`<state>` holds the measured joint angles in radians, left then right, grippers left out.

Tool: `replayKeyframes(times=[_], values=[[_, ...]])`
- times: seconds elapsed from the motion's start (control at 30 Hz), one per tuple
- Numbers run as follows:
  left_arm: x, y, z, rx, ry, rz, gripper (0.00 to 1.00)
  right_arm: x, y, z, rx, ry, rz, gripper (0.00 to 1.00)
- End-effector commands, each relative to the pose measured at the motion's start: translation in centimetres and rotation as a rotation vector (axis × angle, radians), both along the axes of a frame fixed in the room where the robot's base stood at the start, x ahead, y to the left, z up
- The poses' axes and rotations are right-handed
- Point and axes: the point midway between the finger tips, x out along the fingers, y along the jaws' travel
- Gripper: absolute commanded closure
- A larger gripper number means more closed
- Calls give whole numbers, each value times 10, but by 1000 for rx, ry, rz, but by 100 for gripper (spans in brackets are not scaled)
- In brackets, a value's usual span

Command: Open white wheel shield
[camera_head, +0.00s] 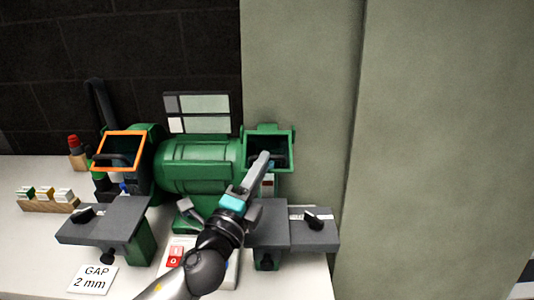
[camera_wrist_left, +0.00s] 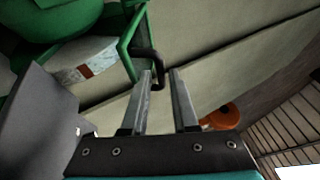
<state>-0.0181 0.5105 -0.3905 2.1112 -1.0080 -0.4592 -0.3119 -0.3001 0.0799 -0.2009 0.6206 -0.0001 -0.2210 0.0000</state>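The right-hand shield (camera_head: 291,150) of the green bench grinder (camera_head: 200,163) is a green frame over the right wheel housing. In the left wrist view the green shield frame (camera_wrist_left: 127,45) has a black bent handle (camera_wrist_left: 158,62). The white wheel (camera_wrist_left: 95,58), with a red-brown label, shows beside it in that view. My left gripper (camera_head: 266,157) reaches up to the right shield. In the left wrist view its two fingers (camera_wrist_left: 160,73) are apart, with the handle at the gap between their tips; contact cannot be told. My right gripper is in neither view.
An orange-framed shield (camera_head: 122,134) sits over the left wheel. Grey tool rests (camera_head: 105,220) stand in front. A red switch (camera_head: 175,256), a "GAP 2 mm" card (camera_head: 93,279) and a wooden block holder (camera_head: 47,205) are on the white bench. A grey-green wall panel (camera_head: 300,60) stands close behind.

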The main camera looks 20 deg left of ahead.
Motion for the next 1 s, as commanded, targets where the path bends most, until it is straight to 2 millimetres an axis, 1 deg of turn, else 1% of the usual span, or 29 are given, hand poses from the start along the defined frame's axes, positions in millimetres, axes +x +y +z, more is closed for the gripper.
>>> replayKeyframes(times=[0.1, 0.3, 0.43, 0.67, 0.7, 0.93, 1.0], values=[[14, -2, 4, 1, -1, 1, 73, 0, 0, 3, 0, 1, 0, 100], [28, -4, 6, -1, 0, 0, 73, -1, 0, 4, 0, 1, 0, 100], [32, -4, 7, -1, 0, 0, 73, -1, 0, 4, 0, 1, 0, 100], [32, -4, 7, -1, 0, 0, 73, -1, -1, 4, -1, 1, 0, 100], [32, -4, 7, -1, 0, 0, 74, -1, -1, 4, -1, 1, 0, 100], [32, -4, 7, -1, 0, 0, 100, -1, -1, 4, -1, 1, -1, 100], [32, -4, 7, -1, 0, 0, 100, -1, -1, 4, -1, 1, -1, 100]])
